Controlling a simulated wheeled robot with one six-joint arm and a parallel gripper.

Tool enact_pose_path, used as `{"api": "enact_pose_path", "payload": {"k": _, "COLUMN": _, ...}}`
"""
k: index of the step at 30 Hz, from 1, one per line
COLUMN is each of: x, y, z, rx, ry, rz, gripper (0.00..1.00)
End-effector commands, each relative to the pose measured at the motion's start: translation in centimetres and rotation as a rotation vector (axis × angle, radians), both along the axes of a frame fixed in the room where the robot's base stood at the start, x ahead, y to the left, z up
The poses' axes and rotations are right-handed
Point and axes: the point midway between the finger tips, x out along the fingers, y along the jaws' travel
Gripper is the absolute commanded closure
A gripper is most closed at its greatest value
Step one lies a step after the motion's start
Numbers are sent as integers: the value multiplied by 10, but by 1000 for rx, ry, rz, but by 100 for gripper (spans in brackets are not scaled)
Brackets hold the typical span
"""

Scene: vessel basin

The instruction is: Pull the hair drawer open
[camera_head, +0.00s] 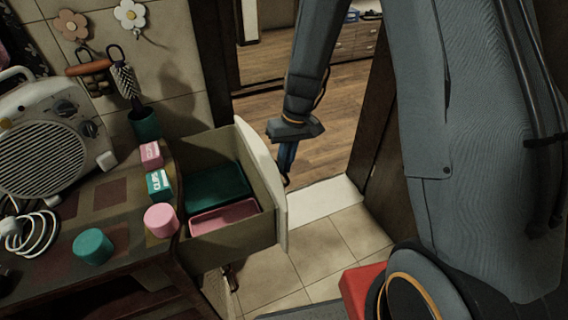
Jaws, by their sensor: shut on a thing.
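The hair drawer (233,244) is a cream drawer that stands well out from the right side of the brown cabinet. Inside it lie a green tray (215,189) and a pink tray (224,217). My gripper (286,174) is at the outer face of the drawer front (266,175), near its far end, reaching down from above. It is shut on the drawer at that face. The handle and the exact contact are hidden or too small to make out.
On the cabinet top (105,206) stand a pink box (151,154), a green box (159,185), a pink round container (161,220), a teal round container (93,246) and a heater (50,135). A brush (125,82) stands in a green cup (145,124). Tiled floor (335,240) is clear beside the drawer.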

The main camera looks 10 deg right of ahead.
Motion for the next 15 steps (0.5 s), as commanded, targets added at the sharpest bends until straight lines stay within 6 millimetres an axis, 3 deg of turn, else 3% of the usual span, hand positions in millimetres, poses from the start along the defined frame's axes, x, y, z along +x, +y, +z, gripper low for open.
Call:
{"api": "enact_pose_path", "payload": {"k": 6, "x": 1, "y": -1, "z": 1, "rx": 0, "ry": -3, "rz": -2, "gripper": 100}}
{"api": "enact_pose_path", "payload": {"k": 7, "x": 1, "y": -1, "z": 1, "rx": 0, "ry": -3, "rz": -2, "gripper": 86}}
{"api": "enact_pose_path", "payload": {"k": 9, "x": 1, "y": -1, "z": 1, "rx": 1, "ry": -2, "rz": -3, "gripper": 74}}
{"api": "enact_pose_path", "payload": {"k": 15, "x": 1, "y": -1, "z": 1, "rx": 0, "ry": -2, "rz": -2, "gripper": 72}}
